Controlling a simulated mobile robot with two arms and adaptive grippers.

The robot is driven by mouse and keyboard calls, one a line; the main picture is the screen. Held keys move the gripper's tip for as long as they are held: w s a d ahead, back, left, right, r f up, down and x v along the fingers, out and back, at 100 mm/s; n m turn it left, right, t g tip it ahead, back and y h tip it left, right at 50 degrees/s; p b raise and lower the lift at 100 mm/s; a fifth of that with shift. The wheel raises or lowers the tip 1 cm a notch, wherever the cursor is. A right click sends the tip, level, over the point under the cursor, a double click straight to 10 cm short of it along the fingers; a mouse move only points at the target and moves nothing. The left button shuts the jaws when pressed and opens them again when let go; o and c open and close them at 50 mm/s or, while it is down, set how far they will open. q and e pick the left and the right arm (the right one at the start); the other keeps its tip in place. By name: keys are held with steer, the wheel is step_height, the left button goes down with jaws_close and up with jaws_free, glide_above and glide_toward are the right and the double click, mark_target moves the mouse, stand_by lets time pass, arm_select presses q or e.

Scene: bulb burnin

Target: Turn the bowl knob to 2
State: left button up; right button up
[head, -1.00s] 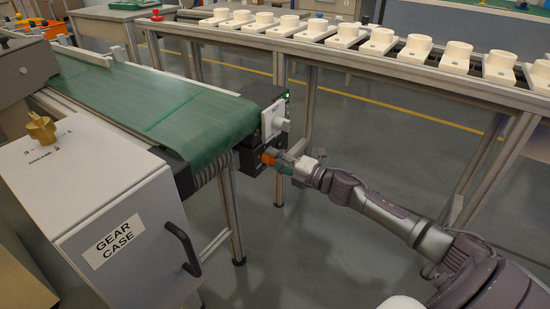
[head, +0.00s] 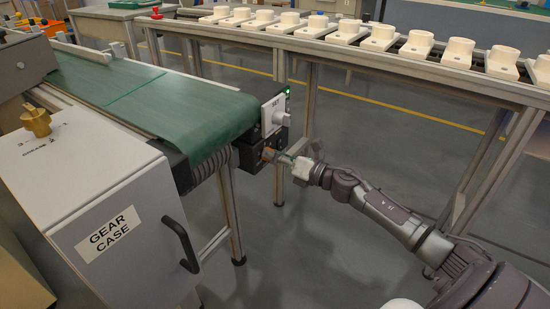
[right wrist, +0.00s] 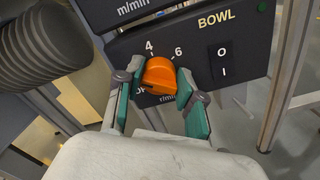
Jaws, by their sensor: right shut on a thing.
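The orange bowl knob (right wrist: 160,76) sits on the dark panel (right wrist: 205,65) under the word BOWL. The numbers 4 and 6 show around its upper side. The 2 and the knob's exact pointing are hidden or unclear. My right gripper (right wrist: 158,90) is shut on the knob, with one teal-padded finger on each side. In the head view the right gripper (head: 284,158) reaches the panel below the conveyor's end, and only a little of the knob (head: 268,153) shows. My left gripper is not in view.
An O/I rocker switch (right wrist: 223,60) is right of the knob. A white SET plate with a knob (head: 275,116) is above. The green belt (head: 165,95) ends beside the panel. A grey gear case (head: 120,225) with a brass knob (head: 37,121) stands at left. White holders line the back rail (head: 400,75).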

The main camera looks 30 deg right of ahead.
steer(key=shift+a+f+n, duration=0.1)
steer(key=shift+n, duration=0.5)
steer(key=o, duration=1.1)
steer(key=shift+o, duration=0.2)
steer(key=shift+s, duration=0.1)
steer(key=v, duration=1.2)
